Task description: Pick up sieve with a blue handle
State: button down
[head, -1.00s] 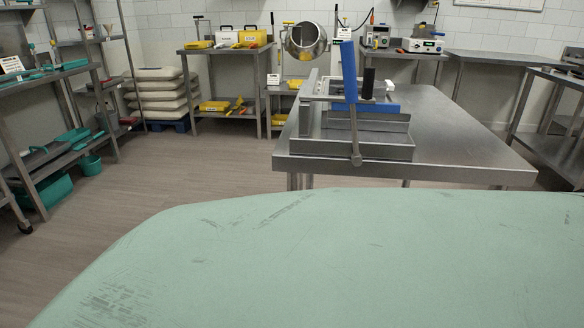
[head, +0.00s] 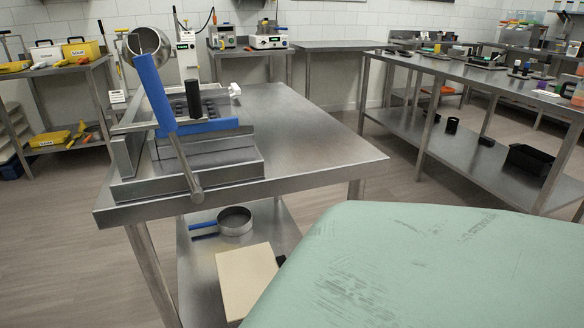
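In the head view, a round metal sieve (head: 236,222) with a blue handle (head: 203,226) lies on the lower shelf (head: 200,275) of the steel table in front of me, left of centre. Its handle points to the left. The table top above it is clear of the sieve, and the sieve is seen through the open side below the edge. My gripper is not in view.
The gummy depositor with its blue lever (head: 153,95) stands on the table top (head: 290,140). A beige board or box (head: 246,280) lies on the lower shelf in front of the sieve. A pale green scuffed surface (head: 420,270) fills the lower right. Open floor (head: 70,250) lies to the left.

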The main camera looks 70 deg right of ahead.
aim_at(235, 221)
jog(key=z, duration=1.55)
jog(key=i+j, duration=0.25)
jog(key=j, duration=0.25)
jog(key=i+j, duration=0.25)
jog(key=j, duration=0.25)
jog(key=i+j, duration=0.25)
jog(key=j, duration=0.25)
jog(key=i+j, duration=0.2)
jog(key=j, duration=0.35)
jog(key=i+j, duration=0.25)
jog(key=j, duration=0.25)
jog(key=i+j, duration=0.25)
jog(key=j, duration=0.25)
jog(key=i+j, duration=0.25)
jog(key=j, duration=0.25)
jog(key=i+j, duration=0.25)
jog(key=j, duration=0.25)
jog(key=j+z, duration=0.1)
jog(key=z, duration=0.35)
jog(key=j+z, duration=0.1)
jog(key=z, duration=0.35)
jog(key=i+j+z, duration=0.1)
jog(key=z, duration=0.3)
jog(key=i+z, duration=0.15)
jog(key=z, duration=0.15)
jog(key=i+l+z, duration=0.1)
jog(key=z, duration=0.2)
